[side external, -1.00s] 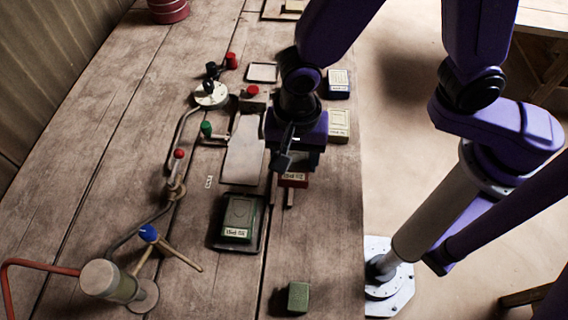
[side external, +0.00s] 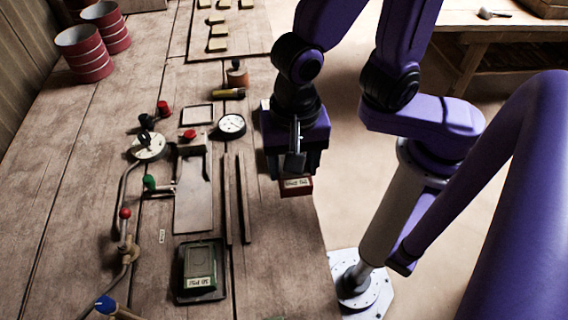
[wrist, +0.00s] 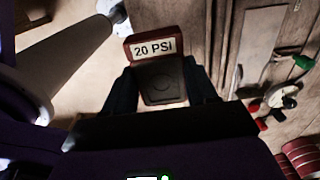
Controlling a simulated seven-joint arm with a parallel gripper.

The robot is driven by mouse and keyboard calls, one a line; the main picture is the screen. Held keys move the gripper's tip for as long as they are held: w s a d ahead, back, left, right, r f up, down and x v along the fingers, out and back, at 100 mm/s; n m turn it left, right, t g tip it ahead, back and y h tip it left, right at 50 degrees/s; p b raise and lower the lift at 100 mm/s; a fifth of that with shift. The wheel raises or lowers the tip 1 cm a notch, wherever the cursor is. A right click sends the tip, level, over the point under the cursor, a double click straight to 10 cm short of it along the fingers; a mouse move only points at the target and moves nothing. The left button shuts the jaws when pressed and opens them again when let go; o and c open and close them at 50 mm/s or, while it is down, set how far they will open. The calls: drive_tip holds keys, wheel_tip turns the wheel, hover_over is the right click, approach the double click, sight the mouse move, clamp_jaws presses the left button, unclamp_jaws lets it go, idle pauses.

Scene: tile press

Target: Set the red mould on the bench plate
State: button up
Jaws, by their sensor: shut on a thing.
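The red mould (side external: 297,187), a small box with a white label, is between the fingers of my gripper (side external: 292,165), near the right edge of the bench. In the wrist view the mould (wrist: 158,78) shows its "20 PSI" label and a dark square face with a faint ring. The gripper (wrist: 162,95) is shut on it, one finger on each side. A pale flat plate (side external: 193,200) lies on the bench to the left of the gripper. A square light-rimmed plate (side external: 198,115) lies farther back. I cannot tell which is the bench plate.
Two dark rails (side external: 237,200) lie between the pale plate and my gripper. A green mould (side external: 200,268) sits on a dark tray in front. A dial gauge (side external: 231,125), a valve with a red knob (side external: 125,213) and red drums (side external: 83,55) stand around.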

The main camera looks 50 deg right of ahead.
drive_tip(key=shift+s+d+r, duration=0.6)
drive_tip(key=shift+s+d, duration=0.25)
drive_tip(key=shift+d, duration=0.05)
drive_tip(key=w+a, duration=0.7)
drive_tip(key=a, duration=0.1)
approach(193, 208)
drive_tip(key=shift+f, duration=2.75)
drive_tip(key=shift+w+f, duration=0.1)
drive_tip(key=shift+f, duration=0.3)
drive_tip(key=o, duration=1.4)
drive_tip(key=shift+c, duration=0.2)
drive_tip(key=shift+r, duration=0.1)
wheel_tip(193, 208, up, 17)
